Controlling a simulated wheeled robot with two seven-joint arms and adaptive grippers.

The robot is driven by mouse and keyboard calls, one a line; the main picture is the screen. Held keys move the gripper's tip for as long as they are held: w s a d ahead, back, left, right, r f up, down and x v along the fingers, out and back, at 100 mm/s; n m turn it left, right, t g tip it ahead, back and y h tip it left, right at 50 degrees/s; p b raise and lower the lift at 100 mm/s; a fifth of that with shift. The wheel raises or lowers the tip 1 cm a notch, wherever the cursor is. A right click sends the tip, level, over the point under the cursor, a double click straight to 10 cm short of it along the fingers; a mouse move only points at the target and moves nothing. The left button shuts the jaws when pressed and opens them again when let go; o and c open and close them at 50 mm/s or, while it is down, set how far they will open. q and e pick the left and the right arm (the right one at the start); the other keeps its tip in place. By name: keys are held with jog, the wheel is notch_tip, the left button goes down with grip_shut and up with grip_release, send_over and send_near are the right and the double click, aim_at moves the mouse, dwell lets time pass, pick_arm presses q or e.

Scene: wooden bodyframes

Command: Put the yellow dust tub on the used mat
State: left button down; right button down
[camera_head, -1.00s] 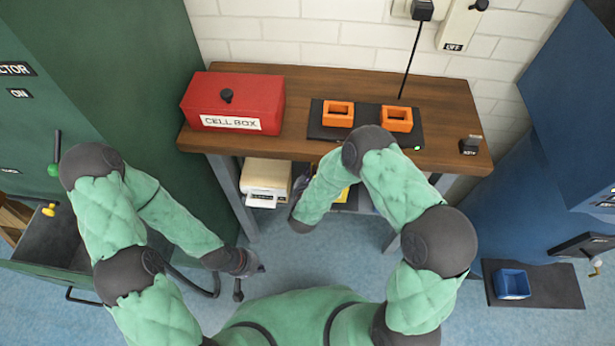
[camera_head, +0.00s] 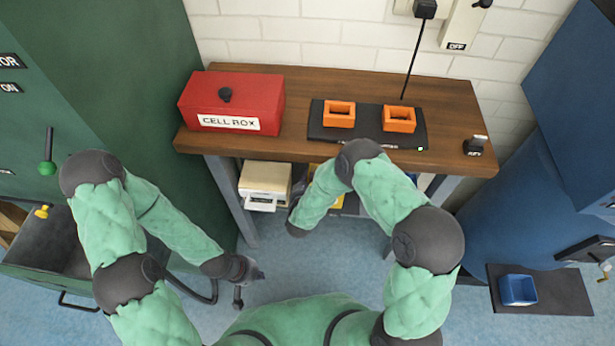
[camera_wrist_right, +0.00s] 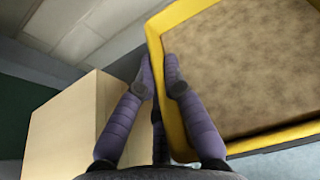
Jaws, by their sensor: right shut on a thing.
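The yellow dust tub (camera_wrist_right: 185,22) fills the upper right of the right wrist view, with brown dust inside. My right gripper (camera_wrist_right: 159,78) is shut on the tub's near-side wall, one purple finger on each side. In the head view, yellow parts of the tub (camera_head: 338,202) show beneath the table, mostly hidden by my right arm, which also hides that gripper. My left gripper (camera_head: 250,284) is empty and open, low over the floor. A dark mat (camera_head: 560,288) lies on the floor at the right with a blue tub (camera_head: 518,289) on it; I see no label naming it.
The wooden table (camera_head: 300,85) carries a red cell box (camera_head: 230,98) and a black plate (camera_head: 368,135) with two orange frames. A beige box (camera_head: 265,182) sits below, close beside the yellow tub. A blue machine (camera_head: 510,190) stands right; an open green drawer (camera_head: 50,245) is at left.

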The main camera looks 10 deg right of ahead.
jog(key=c, duration=1.3)
grip_release()
jog(key=shift+c, duration=0.2)
